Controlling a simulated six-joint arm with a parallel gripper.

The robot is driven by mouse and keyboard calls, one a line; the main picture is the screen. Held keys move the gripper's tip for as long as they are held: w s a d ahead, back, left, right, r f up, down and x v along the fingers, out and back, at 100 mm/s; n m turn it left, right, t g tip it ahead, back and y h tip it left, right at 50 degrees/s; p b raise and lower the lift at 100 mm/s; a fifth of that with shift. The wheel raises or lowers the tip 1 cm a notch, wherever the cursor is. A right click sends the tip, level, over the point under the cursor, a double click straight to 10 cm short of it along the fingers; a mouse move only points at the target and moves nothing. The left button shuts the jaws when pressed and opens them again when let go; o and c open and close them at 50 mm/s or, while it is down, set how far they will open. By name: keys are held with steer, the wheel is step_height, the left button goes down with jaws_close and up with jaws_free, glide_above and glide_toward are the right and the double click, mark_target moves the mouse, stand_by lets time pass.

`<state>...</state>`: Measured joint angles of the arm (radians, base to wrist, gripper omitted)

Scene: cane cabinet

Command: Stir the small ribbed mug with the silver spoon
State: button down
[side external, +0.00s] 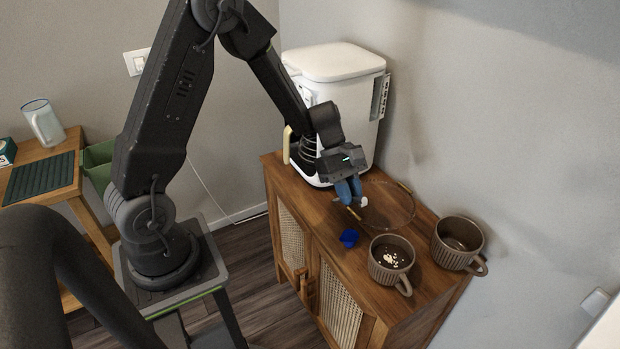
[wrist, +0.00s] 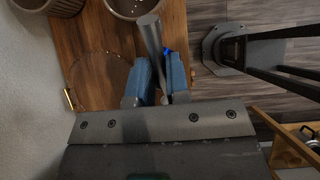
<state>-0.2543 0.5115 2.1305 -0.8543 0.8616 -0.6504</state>
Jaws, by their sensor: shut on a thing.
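The small ribbed mug (side external: 376,272) is brown, stands upright on the wooden cabinet and has pale bits inside. Its rim shows at the top of the wrist view (wrist: 131,14). My gripper (side external: 350,192) is above the cabinet top, up and left of the mug in the side view. In the wrist view its blue fingers (wrist: 158,82) are shut on the silver spoon (wrist: 151,36), a grey shaft running up toward the mug. The spoon lies apart from the mug in the side view, where only a small pale end (side external: 363,202) shows. The bowl of the spoon cannot be made out.
A larger ribbed mug (side external: 446,256) stands right of the small one. A clear round tray (side external: 408,222) with gold handles lies behind. A small blue object (side external: 349,238) sits left of the small mug. A white coffee machine (side external: 335,75) stands behind my gripper.

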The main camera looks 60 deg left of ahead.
steer(key=w+d+r+h, duration=0.2)
steer(key=d+r+h, duration=0.1)
steer(key=d, duration=0.4)
steer(key=w+d+r+h, duration=0.2)
steer(key=d+r, duration=0.1)
steer(key=d, duration=0.4)
steer(key=shift+s+a+f, duration=0.1)
steer(key=shift+s+f, duration=0.05)
steer(key=shift+f, duration=2.9)
steer(key=shift+s+a+f, duration=0.1)
steer(key=shift+f, duration=2.95)
steer(key=shift+d, duration=0.1)
